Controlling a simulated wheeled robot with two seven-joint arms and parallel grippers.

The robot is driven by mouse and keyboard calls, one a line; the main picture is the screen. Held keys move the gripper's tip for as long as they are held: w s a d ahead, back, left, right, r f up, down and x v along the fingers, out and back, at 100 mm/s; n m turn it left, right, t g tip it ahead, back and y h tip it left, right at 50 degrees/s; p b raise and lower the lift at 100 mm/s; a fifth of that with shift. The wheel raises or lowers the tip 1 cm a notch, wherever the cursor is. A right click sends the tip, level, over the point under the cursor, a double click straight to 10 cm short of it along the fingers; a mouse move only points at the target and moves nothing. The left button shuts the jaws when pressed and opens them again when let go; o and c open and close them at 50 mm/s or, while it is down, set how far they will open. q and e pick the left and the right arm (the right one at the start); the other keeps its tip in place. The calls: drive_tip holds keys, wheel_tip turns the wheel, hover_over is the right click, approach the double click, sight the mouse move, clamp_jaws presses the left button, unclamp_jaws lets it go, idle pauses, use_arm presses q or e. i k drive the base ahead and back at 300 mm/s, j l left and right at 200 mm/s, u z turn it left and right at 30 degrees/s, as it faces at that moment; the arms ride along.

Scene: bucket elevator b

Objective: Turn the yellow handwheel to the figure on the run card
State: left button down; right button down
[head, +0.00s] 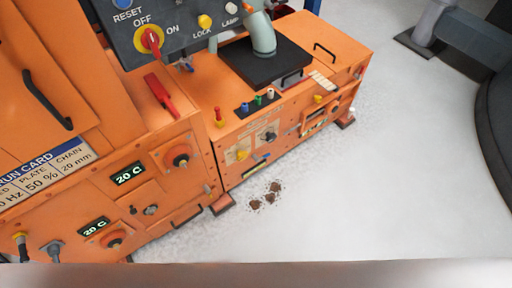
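The run card (48,170) is on the orange cabinet at the left, partly cut off by the picture's edge. It reads a cut-off figure in Hz, PLATE 50 % and CHAIN 20 mm. A small yellow knob or wheel (242,155) sits on a plate low on the machine's front; I cannot tell for sure that it is the handwheel, nor read its scale. Another yellow-topped part (19,236) stands at the lower left. Neither of my grippers is in view.
Two displays read 20 C (129,174), each near a red knob (180,157). A control panel (185,30) with an OFF/ON switch (150,40) overhangs the machine. A red lever (160,95) stands out. Brown clumps (272,192) lie on the otherwise clear floor (370,180).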

sight(241, 156)
drive_tip(key=u, duration=1.6)
drive_tip(key=l, duration=0.75)
drive_tip(key=k+l+u, duration=0.1)
drive_tip(key=l, duration=0.65)
